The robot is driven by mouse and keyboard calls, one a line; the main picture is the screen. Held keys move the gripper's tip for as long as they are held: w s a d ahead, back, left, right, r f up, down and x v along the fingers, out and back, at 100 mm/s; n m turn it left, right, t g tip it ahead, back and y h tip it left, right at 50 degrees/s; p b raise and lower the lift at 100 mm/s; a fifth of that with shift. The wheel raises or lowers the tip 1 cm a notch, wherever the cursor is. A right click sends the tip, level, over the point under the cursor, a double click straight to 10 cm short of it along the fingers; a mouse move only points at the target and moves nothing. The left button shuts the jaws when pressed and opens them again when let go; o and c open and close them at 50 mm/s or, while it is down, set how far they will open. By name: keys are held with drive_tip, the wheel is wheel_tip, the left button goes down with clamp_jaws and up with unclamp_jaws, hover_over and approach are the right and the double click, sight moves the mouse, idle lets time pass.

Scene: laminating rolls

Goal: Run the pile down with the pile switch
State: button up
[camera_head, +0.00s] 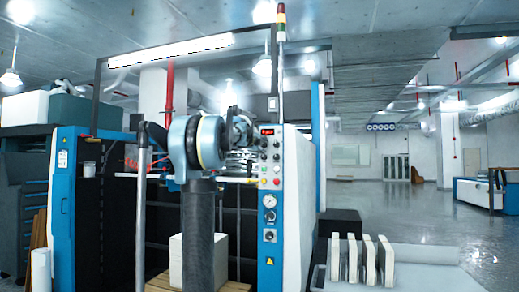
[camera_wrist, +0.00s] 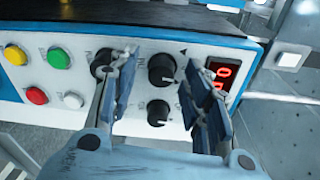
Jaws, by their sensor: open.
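The control panel (camera_head: 270,170) is on the white and blue post of the machine, and it fills the upper part of the wrist view (camera_wrist: 140,102). It carries black rotary knobs: an upper one (camera_wrist: 161,70), a lower one (camera_wrist: 158,113) and one partly behind my left finger (camera_wrist: 101,62). Their labels are too small to read, so I cannot tell which is the pile switch. My gripper (camera_wrist: 163,95) is open in front of the panel, its fingers on either side of the two middle knobs. A white pile (camera_head: 178,262) stands on a wooden pallet (camera_head: 158,284), partly hidden by my arm.
A red display (camera_wrist: 221,78) sits right of the knobs. Yellow (camera_wrist: 15,55), green (camera_wrist: 58,58), red (camera_wrist: 36,96) and white (camera_wrist: 73,100) buttons sit left. Several upright white blocks (camera_head: 353,258) stand on a low grey table (camera_head: 425,275). The floor at right is open.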

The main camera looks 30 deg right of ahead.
drive_tip(key=v, duration=1.2)
drive_tip(key=shift+w, duration=0.1)
idle(0.4)
